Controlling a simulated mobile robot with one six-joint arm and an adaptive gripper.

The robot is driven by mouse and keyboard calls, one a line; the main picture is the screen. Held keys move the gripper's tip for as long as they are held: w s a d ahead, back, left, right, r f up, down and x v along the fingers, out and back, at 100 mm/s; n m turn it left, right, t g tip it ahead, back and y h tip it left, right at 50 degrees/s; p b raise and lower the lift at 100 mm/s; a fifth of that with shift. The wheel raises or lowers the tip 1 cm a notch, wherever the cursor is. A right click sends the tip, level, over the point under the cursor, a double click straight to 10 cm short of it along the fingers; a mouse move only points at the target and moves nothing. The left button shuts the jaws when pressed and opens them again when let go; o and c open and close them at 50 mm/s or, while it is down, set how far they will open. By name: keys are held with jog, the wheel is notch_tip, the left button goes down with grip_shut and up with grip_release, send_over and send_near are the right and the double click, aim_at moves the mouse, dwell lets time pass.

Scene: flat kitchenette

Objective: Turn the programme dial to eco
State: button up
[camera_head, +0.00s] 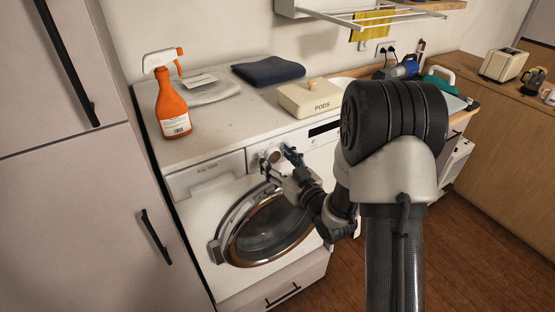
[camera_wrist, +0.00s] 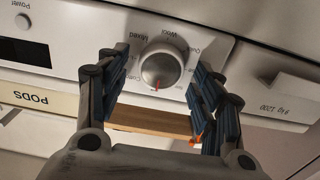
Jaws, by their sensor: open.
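The programme dial (camera_wrist: 161,68) is a round silver knob on the white front panel of the washing machine (camera_head: 225,192). In the wrist view, which is upside down, its red mark points to the bottom of the picture. The labels "Wool" and "Mixed" show around it; others are partly hidden by the fingers, and I cannot read "eco". The dial (camera_head: 272,154) is small in the head view. My gripper (camera_wrist: 158,64) is open, with one blue-padded finger on each side of the dial and a visible gap to each. My gripper also shows at the panel in the head view (camera_head: 278,158).
The round door (camera_head: 268,232) is below the dial. A power button (camera_wrist: 22,21) and dark display (camera_wrist: 25,47) share the panel. On the counter stand an orange spray bottle (camera_head: 172,103), a PODS box (camera_head: 310,98) and folded dark cloth (camera_head: 268,71).

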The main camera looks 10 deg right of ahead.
jog(key=shift+c, duration=0.3)
jog(key=c, duration=1)
jog(key=shift+o, duration=0.2)
jog(key=m+b, duration=0.1)
jog(key=m, duration=0.3)
jog(key=shift+d+m, duration=0.1)
jog(key=shift+m, duration=0.3)
jog(key=m, duration=0.9)
jog(key=shift+w+d+f, duration=0.1)
jog(key=shift+f+m+p, duration=0.1)
jog(key=shift+m+p, duration=0.2)
jog(key=shift+m, duration=1.6)
